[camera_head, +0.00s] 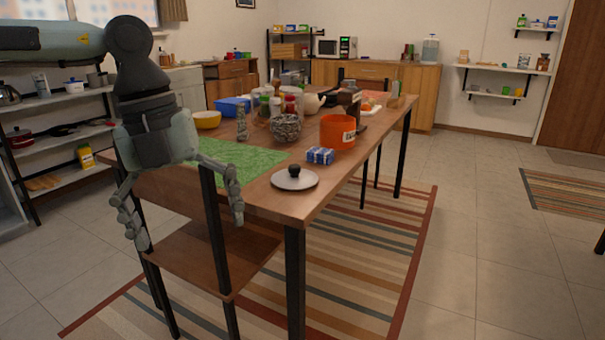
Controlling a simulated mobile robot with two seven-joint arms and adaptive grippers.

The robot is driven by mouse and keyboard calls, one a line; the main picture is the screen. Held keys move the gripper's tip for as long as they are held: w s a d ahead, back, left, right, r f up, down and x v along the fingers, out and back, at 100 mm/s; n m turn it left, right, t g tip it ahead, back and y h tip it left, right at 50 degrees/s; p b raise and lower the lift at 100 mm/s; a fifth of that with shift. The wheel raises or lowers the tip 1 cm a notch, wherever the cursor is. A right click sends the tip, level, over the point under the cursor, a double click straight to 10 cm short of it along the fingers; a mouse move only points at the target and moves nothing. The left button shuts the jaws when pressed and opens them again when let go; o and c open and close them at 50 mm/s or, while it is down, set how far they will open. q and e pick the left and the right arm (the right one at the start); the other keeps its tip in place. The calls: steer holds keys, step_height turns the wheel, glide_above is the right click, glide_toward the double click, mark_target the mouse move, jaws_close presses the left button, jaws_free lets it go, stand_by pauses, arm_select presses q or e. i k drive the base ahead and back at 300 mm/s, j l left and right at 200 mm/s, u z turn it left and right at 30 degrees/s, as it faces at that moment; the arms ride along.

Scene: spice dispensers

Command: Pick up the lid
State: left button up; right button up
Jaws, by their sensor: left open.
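The lid (309,180) is a light grey disc with a dark round knob. It lies flat, knob up, on the near right corner of the wooden table (255,195). My left gripper (188,215) hangs from the left, pointing down, with its fingers spread wide and nothing between them. It is in front of the table's near left edge, by the chair, to the left of the lid and well apart from it. My right gripper does not show.
A chair (215,255) stands at the table's near side, behind my left fingers. A blue box (320,155) and an orange container (338,131) stand beyond the lid. A green mat (215,158) lies left of it. Jars crowd the table's middle.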

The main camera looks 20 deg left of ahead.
mark_target(294, 178)
steer(key=i, duration=1.25)
